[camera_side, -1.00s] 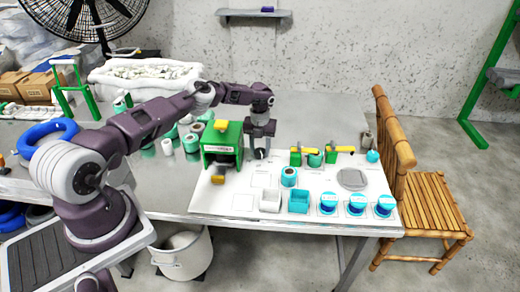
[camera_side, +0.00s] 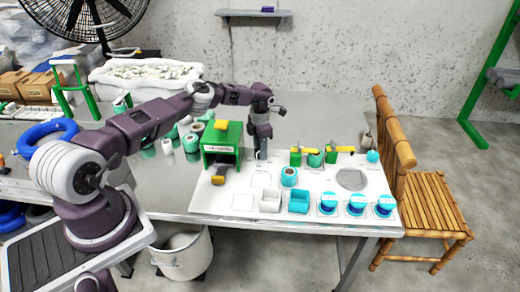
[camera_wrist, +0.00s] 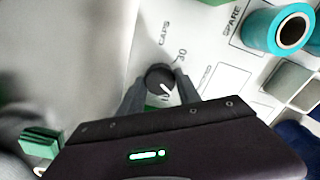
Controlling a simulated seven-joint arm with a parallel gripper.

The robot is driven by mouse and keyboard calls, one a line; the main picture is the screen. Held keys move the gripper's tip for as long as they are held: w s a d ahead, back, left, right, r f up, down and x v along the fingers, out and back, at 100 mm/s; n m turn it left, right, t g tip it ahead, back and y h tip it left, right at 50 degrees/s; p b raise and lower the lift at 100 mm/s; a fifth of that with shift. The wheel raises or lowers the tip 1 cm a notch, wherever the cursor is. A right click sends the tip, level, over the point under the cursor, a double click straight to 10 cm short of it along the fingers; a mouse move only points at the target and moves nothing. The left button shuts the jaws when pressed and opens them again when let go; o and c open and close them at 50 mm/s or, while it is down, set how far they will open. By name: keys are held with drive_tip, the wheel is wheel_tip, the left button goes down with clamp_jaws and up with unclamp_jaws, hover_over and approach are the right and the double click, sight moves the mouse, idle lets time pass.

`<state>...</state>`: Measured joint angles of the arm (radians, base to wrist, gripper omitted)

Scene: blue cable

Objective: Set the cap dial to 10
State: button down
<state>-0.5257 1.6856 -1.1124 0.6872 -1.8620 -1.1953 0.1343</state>
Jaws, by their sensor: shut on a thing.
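The cap dial (camera_wrist: 160,78) is a small round black knob with a white pointer line, set on the white board below the printed word CAPS. The pointer runs toward the lower right in the wrist view, toward a partly hidden mark at the dial's lower edge; the 30 mark is at its upper right. My gripper (camera_wrist: 160,88) has a grey finger on each side of the dial and is shut on it. In the side view my gripper (camera_side: 261,157) points down at the board beside the green box, and hides the dial.
The green box (camera_side: 221,143) stands close left of my gripper. Green holders with yellow levers (camera_side: 307,149) stand to the right. A teal spool (camera_side: 289,177), a white bin (camera_side: 270,200) and a teal bin (camera_side: 299,201) are nearer the front. Blue-capped spools (camera_side: 357,204) line the front right.

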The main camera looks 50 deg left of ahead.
drive_tip(key=m, duration=0.5)
drive_tip(key=shift+m, duration=0.4)
idle(0.4)
drive_tip(key=c, duration=0.8)
unclamp_jaws()
drive_tip(key=shift+c, duration=0.2)
wheel_tip(320, 180, up, 7)
drive_tip(key=shift+r, duration=0.1)
